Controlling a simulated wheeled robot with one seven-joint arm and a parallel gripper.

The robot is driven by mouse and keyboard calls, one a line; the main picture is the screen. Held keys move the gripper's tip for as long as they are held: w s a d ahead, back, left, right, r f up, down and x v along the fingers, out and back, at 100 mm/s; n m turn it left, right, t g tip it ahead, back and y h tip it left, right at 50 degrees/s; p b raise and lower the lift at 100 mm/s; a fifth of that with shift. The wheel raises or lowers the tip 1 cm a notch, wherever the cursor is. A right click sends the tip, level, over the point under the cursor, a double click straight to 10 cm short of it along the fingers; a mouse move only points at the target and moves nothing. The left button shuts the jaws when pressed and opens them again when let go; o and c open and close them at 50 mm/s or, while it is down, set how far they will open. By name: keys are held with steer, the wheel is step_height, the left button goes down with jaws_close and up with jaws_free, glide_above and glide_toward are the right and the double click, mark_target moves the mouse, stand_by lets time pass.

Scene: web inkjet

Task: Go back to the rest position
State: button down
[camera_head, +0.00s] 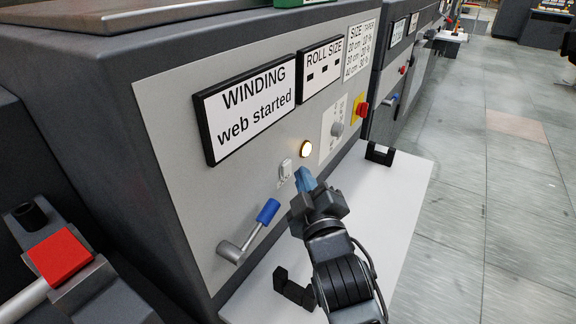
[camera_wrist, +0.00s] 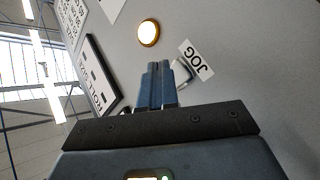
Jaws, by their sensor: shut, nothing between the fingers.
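My gripper (camera_head: 305,180) is in front of the machine's grey control panel (camera_head: 185,110), just below a lit round lamp (camera_head: 306,148). Its blue fingers are together and empty; they also show in the wrist view (camera_wrist: 160,85). In the wrist view the lit lamp (camera_wrist: 148,32) is just beyond the fingertips, and a JOG label (camera_wrist: 196,59) is to their right. A switch (camera_wrist: 181,72) is partly hidden behind the fingers. I cannot tell whether the fingertips touch the panel.
A blue-handled lever (camera_head: 267,212) sticks out left of my gripper. A display (camera_head: 245,107) reads "WINDING web started". A red and yellow knob (camera_head: 361,106) is further right. A white shelf (camera_head: 395,205) with black brackets lies below. Open floor (camera_head: 500,190) is at the right.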

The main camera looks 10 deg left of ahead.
stand_by(0.4)
steer(key=s+d+f+m+h, duration=0.1)
steer(key=s+d+f+m, duration=0.1)
steer(key=s+d+f, duration=0.35)
steer(key=s+d+f+m+h, duration=0.1)
steer(key=s+d+f+m, duration=0.1)
steer(key=s+d, duration=0.6)
steer(key=s+d+f+m+h, duration=0.1)
steer(key=s+d+f+m, duration=0.3)
steer(key=s, duration=0.4)
steer(key=s+d+r+m+h, duration=0.1)
steer(key=s+d+r+m, duration=0.1)
steer(key=s, duration=0.6)
steer(key=s+d+r+m+g+h, duration=0.1)
steer(key=s+d+r+m+h, duration=0.1)
steer(key=s+d, duration=0.3)
steer(key=s+d+r+m+g+h, duration=0.1)
steer(key=s+d+r, duration=0.3)
steer(key=s, duration=0.8)
steer(key=shift+r+m+h, duration=0.2)
steer(key=shift+m+h, duration=0.1)
steer(key=shift+m, duration=0.5)
